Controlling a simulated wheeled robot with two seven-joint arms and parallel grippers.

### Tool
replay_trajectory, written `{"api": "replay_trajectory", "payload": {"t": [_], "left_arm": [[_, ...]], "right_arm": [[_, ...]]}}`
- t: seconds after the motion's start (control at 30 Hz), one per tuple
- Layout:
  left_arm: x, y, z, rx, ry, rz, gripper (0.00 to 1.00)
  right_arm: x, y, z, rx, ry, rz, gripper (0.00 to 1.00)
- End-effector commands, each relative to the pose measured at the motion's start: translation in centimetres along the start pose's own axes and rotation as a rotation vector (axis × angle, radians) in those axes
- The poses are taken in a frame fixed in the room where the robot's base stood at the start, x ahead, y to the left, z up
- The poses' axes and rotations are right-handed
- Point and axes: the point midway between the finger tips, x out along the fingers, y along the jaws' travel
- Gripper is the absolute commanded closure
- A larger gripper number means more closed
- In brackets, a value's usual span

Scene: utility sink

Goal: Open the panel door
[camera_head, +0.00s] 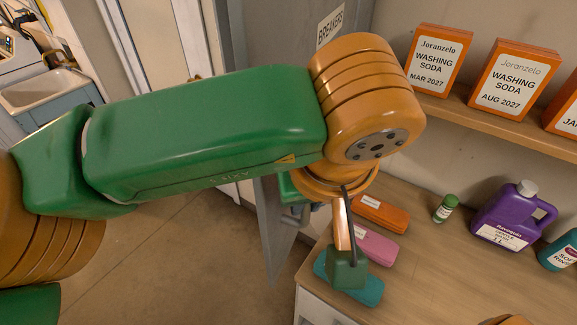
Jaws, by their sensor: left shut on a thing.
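The grey panel door (272,235) shows below my left arm, seen at a steep angle, with its lower corner above the floor. A grey handle (299,214) is on it, partly covered by my wrist. A BREAKERS label (330,24) is on the grey panel above my arm. My left gripper (301,204) is at the handle and shut on it. The fingertips are mostly hidden behind the orange wrist, so the exact grip does not show.
A green bottle (445,209) and a purple jug (508,217) stand farther right. Washing soda boxes (437,59) stand on the shelf. The floor (170,270) is clear.

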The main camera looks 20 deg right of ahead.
Motion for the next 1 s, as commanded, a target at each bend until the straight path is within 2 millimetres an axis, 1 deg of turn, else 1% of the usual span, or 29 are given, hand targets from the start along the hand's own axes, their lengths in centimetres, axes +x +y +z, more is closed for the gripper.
{"api": "replay_trajectory", "payload": {"t": [0.03,0.13,0.4,0.47,0.57,0.6,0.73,0.83,1.0], "left_arm": [[0.0,0.0,-0.1,-0.002,0.002,0.000,0.80],[0.0,0.0,0.0,-0.001,0.001,0.000,0.53],[0.0,0.0,0.0,0.000,-0.001,0.000,0.53],[-0.4,0.0,0.0,-0.001,0.001,0.001,0.53],[-2.1,0.1,0.0,-0.001,0.003,0.001,0.53],[-3.2,0.1,0.0,-0.002,0.003,0.002,0.53],[-5.8,0.1,-0.1,-0.002,0.002,0.000,0.53],[-6.9,0.1,-0.1,0.000,0.001,-0.001,0.53],[-7.1,0.1,-0.1,0.000,-0.002,0.000,0.53]], "right_arm": [[0.0,0.0,0.0,0.000,0.000,0.000,0.50],[0.0,0.0,0.0,0.000,0.000,0.000,0.50],[0.0,0.0,0.0,0.000,-0.001,0.000,0.50],[0.1,0.0,0.1,0.000,-0.001,0.000,0.50],[0.6,0.0,0.1,0.000,-0.001,0.000,0.50],[0.6,0.0,0.1,0.000,-0.001,0.000,0.50],[0.4,0.0,0.1,0.000,-0.002,0.000,0.50],[0.3,0.0,0.1,0.000,-0.002,0.000,0.50],[0.3,0.1,0.2,0.000,-0.003,0.001,0.50]]}}
